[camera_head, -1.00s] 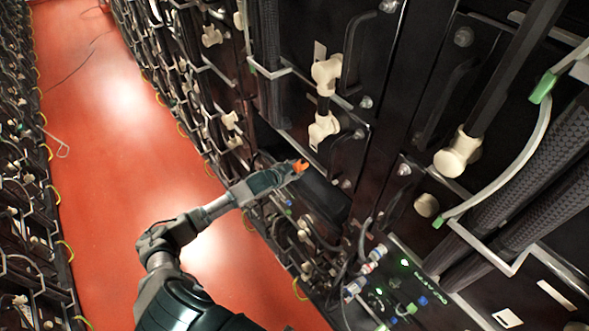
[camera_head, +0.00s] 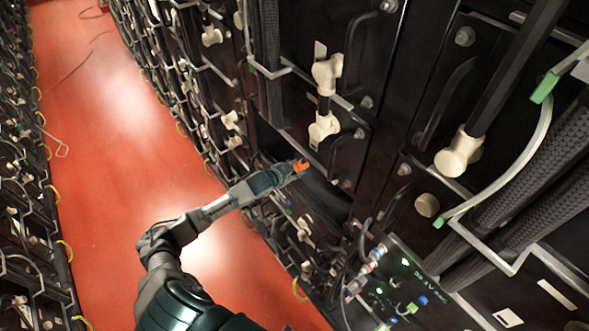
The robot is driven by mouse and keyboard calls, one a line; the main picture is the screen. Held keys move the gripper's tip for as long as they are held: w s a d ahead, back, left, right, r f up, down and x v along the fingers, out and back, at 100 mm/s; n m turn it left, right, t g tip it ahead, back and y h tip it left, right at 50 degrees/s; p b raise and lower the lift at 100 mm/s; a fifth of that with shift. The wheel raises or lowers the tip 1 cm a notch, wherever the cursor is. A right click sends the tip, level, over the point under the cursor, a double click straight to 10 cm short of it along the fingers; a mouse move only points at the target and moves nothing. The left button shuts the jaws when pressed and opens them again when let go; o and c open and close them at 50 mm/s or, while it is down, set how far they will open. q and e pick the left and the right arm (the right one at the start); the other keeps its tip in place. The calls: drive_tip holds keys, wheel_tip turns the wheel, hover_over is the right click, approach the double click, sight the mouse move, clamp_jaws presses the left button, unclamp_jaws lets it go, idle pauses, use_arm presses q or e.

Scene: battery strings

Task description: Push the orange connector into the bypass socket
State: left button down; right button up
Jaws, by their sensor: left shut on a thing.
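The orange connector (camera_head: 301,166) shows at the tip of my left gripper (camera_head: 288,172), in the middle of the head view. The gripper is shut on the connector, in front of the dark rack face. My left arm comes up from the bottom left. I cannot make out the bypass socket for certain, nor tell whether the connector touches anything. My right gripper is not in view.
Cream connectors (camera_head: 326,74) sit on the rack above the gripper. The red aisle floor (camera_head: 110,150) is mostly clear.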

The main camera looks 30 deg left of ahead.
use_arm(q)
drive_tip(key=shift+w+d, duration=0.25)
drive_tip(key=shift+w, duration=0.3)
drive_tip(key=shift+w+d, duration=0.2)
drive_tip(key=shift+w, duration=0.35)
drive_tip(key=c, duration=0.7)
unclamp_jaws()
drive_tip(key=shift+o, duration=0.2)
drive_tip(key=shift+s+r, duration=0.1)
drive_tip(key=shift+s, duration=0.1)
drive_tip(key=v, duration=1.1)
drive_tip(key=shift+s+a+r, duration=0.1)
